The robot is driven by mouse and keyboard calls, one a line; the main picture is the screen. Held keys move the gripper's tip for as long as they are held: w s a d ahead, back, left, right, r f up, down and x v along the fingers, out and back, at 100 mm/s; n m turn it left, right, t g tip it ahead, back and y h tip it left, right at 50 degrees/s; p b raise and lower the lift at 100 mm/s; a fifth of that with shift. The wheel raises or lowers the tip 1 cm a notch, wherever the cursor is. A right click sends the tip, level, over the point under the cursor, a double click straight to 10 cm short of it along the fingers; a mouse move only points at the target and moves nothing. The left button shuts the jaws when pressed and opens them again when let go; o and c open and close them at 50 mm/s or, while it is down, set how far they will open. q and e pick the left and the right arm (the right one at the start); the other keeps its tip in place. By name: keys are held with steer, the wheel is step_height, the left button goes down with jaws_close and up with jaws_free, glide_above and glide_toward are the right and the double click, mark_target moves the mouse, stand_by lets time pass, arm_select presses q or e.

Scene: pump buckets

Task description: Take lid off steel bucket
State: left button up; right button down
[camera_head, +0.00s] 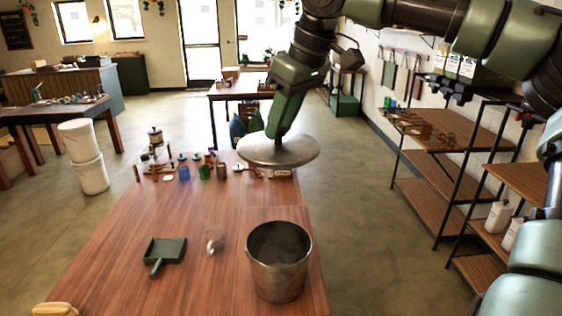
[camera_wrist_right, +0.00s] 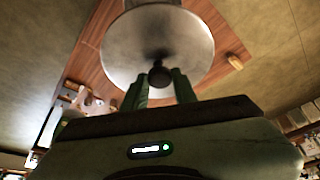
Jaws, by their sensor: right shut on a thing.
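The steel bucket (camera_head: 279,275) stands upright and open-topped near the front right of the wooden table. Its inside shows dark. The round metal lid (camera_head: 300,150) is in the air above and beyond the bucket, apart from it and roughly level. My right gripper (camera_head: 277,134) points down over the lid's centre and is shut on its knob. In the right wrist view the lid (camera_wrist_right: 145,50) fills the upper middle, with its dark knob (camera_wrist_right: 160,74) between the green fingers (camera_wrist_right: 160,88). The left gripper is not in view.
A dark dustpan (camera_head: 163,254) and a clear glass cup (camera_head: 214,241) lie left of the bucket on the table (camera_head: 110,255). Several small jars (camera_head: 204,172) stand at its far end. Shelves (camera_head: 440,190) stand at right. White buckets (camera_head: 92,175) are stacked at left.

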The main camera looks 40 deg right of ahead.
step_height(320, 180, up, 4)
steer(key=shift+f, duration=0.2)
steer(key=shift+r+p, duration=0.35)
steer(key=shift+r, duration=0.05)
steer(key=shift+r+p, duration=2.5)
steer(key=shift+p, duration=0.95)
